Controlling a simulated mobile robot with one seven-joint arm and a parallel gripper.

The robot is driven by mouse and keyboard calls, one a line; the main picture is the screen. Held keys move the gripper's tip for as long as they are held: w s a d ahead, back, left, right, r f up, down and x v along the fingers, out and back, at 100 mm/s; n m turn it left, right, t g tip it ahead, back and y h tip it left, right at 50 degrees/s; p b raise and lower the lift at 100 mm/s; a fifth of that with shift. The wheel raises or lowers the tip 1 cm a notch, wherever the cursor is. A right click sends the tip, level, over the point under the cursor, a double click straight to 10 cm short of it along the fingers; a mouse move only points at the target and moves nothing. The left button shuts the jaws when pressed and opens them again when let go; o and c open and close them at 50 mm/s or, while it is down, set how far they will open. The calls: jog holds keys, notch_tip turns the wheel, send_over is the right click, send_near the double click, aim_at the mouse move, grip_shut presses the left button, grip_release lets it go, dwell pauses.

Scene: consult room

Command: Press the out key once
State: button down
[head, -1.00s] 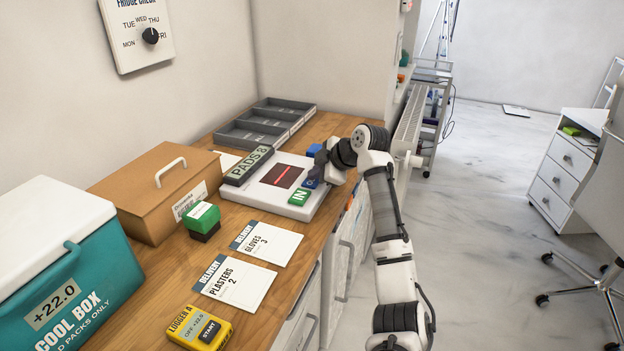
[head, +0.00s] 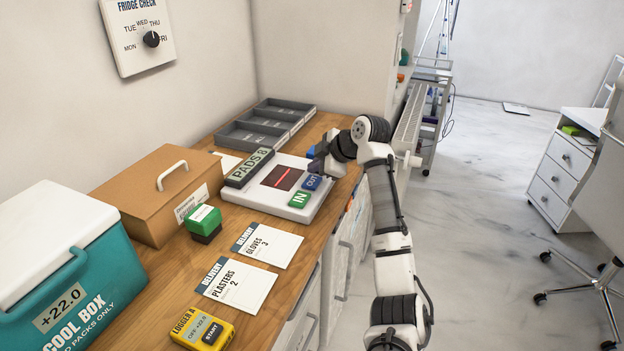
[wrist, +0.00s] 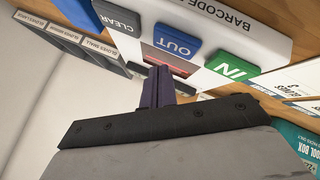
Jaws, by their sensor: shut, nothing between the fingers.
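The blue out key (head: 312,183) is on the right edge of the white scanner unit (head: 322,200), behind the green in key (head: 299,200). In the wrist view the out key (wrist: 177,40) shows between the grey clear key (wrist: 118,18) and the in key (wrist: 232,67). My gripper (wrist: 158,72) is shut and empty, its dark fingertips close to the out key and apart from it in the picture. In the head view my gripper (head: 318,163) is just behind the out key, over the unit's far right part. I cannot tell its exact height.
The display (head: 249,167) reads PADS 8, beside a dark scan window (head: 282,177) with a red line. Grey trays (head: 250,135) stand behind. Delivery cards (head: 267,245), a stamp (head: 203,222), a yellow logger (head: 201,329) and a cool box (head: 75,290) are in front.

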aim_at(316, 182)
jog(key=shift+r+p, duration=1.05)
jog(key=shift+r, duration=0.9)
jog(key=shift+f, duration=0.1)
